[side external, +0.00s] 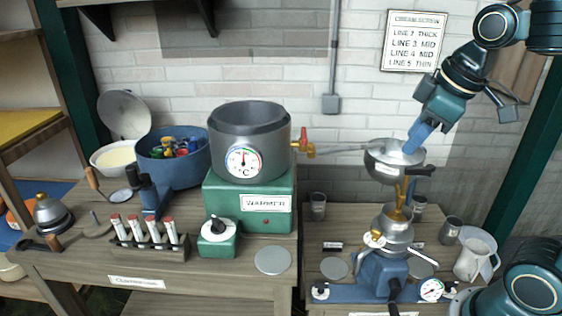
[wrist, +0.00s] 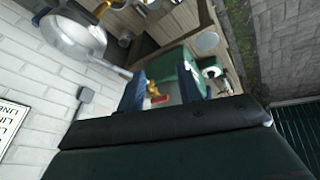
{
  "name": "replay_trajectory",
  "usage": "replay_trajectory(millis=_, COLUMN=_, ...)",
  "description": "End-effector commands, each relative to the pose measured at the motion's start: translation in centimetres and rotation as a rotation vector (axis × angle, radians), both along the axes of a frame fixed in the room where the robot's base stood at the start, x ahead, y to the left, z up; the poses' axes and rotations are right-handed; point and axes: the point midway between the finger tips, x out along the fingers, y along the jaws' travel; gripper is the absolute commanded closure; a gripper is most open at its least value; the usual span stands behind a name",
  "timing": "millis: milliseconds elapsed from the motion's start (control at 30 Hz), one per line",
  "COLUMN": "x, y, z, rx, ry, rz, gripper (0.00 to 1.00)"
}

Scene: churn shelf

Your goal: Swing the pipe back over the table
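The pipe (wrist: 113,68) shows left of the fingers, and the tap (wrist: 155,92) shows beyond the gap.
The grey pot with a dial (side external: 250,142) stands on the green warmer (side external: 255,205). Left are a blue tub (side external: 172,160), a rack of tubes (side external: 150,240) and a small green knob box (side external: 217,238). Metal cups and a white jug (side external: 472,260) surround the separator (side external: 383,270).

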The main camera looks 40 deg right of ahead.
Motion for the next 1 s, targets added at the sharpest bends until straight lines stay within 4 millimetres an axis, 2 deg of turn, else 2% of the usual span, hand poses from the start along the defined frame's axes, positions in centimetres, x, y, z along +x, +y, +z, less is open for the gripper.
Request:
replay_trajectory(millis=600, x=-5.7, y=2.7, z=-3.3, rx=0.155, ry=-0.074, rz=-0.229, gripper=0.65)
replay_trajectory(millis=1000, x=-7.1, y=3.2, z=-4.4, rx=0.203, ry=-0.089, rz=-0.294, gripper=0.65)
